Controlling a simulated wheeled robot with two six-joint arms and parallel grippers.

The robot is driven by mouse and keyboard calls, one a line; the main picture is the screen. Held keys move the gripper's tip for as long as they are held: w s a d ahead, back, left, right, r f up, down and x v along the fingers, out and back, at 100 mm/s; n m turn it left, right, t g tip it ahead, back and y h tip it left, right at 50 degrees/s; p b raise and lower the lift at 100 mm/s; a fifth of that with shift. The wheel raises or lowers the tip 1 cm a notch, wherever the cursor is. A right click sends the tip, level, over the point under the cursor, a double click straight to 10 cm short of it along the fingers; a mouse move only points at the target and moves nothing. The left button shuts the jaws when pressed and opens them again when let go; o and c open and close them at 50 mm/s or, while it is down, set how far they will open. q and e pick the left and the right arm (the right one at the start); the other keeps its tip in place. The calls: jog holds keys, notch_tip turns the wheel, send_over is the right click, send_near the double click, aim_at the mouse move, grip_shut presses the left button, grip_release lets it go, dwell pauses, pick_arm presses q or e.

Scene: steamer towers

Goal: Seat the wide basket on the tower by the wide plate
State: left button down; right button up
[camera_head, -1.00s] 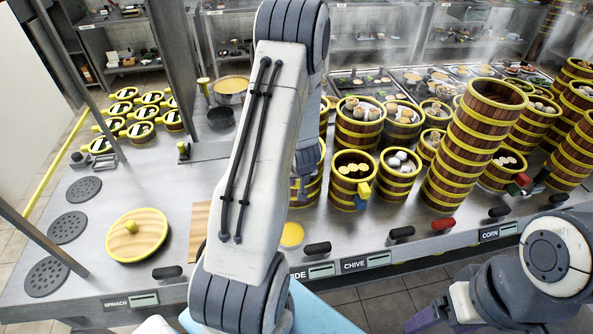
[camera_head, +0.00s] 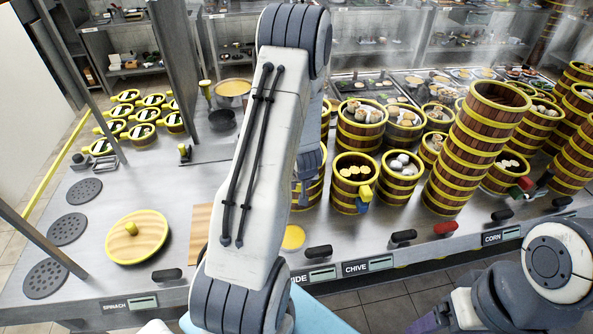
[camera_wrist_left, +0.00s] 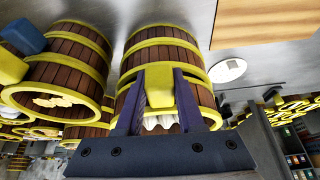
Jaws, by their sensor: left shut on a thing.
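In the left wrist view my left gripper (camera_wrist_left: 158,115) is shut on the yellow handle tab (camera_wrist_left: 160,85) of a wooden basket (camera_wrist_left: 195,60) with yellow bands. White buns (camera_wrist_left: 160,122) show at its mouth. In the head view this basket (camera_head: 314,192) stands behind my left arm, above the partly covered plate ending in "IDE" (camera_head: 322,275). The arm hides most of the basket and the left gripper. Whether it is fully seated on a tier below, I cannot tell. My right gripper (camera_head: 445,312) is low at the right, apart from the counter's baskets, its fingertips unclear.
A basket with a yellow tab (camera_head: 352,190) stands close to the right of the held one; white buns fill another basket (camera_head: 400,186). A tall tower (camera_head: 473,150) rises further right. A round lid (camera_head: 137,240) lies on the left counter, with free metal around it.

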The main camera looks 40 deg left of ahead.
pick_arm(q)
jog(key=shift+f+b, duration=0.65)
jog(key=shift+f, duration=0.15)
jog(key=shift+c, duration=2.2)
grip_release()
jog(key=p+v, duration=0.3)
jog(key=v, duration=0.7)
jog(key=shift+d+r, duration=0.15)
jog(key=shift+r, duration=0.05)
jog(key=shift+s, duration=0.15)
